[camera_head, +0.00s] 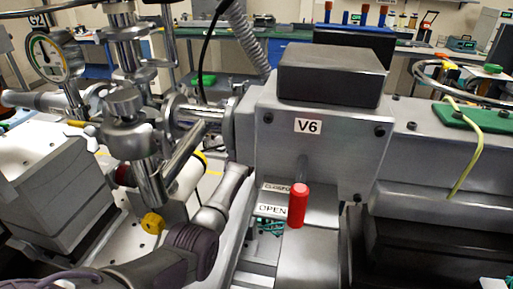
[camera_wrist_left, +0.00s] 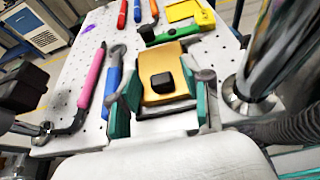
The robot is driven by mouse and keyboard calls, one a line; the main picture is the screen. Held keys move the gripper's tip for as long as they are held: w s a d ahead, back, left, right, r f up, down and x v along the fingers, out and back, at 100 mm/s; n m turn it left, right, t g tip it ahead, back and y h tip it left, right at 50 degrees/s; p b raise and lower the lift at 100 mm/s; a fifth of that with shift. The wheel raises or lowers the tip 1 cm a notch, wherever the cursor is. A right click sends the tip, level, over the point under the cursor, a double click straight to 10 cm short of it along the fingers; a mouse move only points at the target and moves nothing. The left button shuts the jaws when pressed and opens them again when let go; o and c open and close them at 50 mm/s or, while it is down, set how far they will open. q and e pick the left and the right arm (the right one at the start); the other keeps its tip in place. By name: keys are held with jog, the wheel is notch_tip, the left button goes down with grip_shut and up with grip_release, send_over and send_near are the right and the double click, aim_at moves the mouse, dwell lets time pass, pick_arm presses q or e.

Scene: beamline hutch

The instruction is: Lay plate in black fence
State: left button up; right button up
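A gold plate (camera_wrist_left: 178,62) with a black square knob (camera_wrist_left: 162,82) lies on a white perforated board (camera_wrist_left: 82,75) in the left wrist view. My left gripper (camera_wrist_left: 162,98) points at it, its teal-padded fingers wide apart on either side of the knob. I cannot tell whether the pads touch the plate's edges. In the head view my left arm reaches up from the lower left, and its gripper is hidden behind the grey V6 box (camera_head: 310,150). I cannot make out a black fence in either view. My right gripper is in neither view.
Pink (camera_wrist_left: 91,77), blue (camera_wrist_left: 112,80) and green (camera_wrist_left: 170,36) tools lie around the plate. A steel post (camera_wrist_left: 262,70) stands close on its right. In the head view, steel pipework with a gauge (camera_head: 55,58) and a red-handled lever (camera_head: 298,205) crowd the arm.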

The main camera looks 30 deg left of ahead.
pick_arm(q)
jog(key=shift+s+r+p, duration=0.3)
jog(key=shift+s, duration=0.2)
jog(key=p+v, duration=0.2)
jog(key=v, duration=0.9)
jog(key=shift+d+f, duration=0.1)
